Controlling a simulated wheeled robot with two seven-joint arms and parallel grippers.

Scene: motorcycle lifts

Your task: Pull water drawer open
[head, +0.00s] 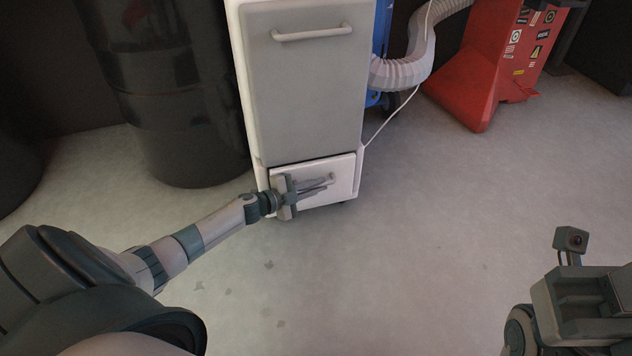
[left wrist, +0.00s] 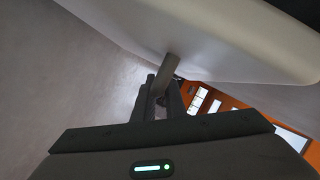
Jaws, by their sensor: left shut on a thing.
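The white cabinet (head: 305,95) stands upright ahead of me in the head view. Its small lower drawer (head: 346,168) has a dark gap along its top edge; I cannot tell how far out it stands. My left gripper (head: 325,183) is at the drawer front, shut on the drawer handle (head: 331,177), which is mostly hidden by the fingers. In the left wrist view, the fingers (left wrist: 160,95) close around a grey bar, the handle (left wrist: 169,68), below a large pale surface. Part of my right gripper (head: 580,300) shows at the lower right; its fingertips are not clear.
The cabinet's large upper front has a bar handle (head: 312,33). A black barrel (head: 175,90) stands close on the left. A ribbed hose (head: 408,70), a thin white cord and a red stand (head: 490,65) are on the right. The floor in front is clear.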

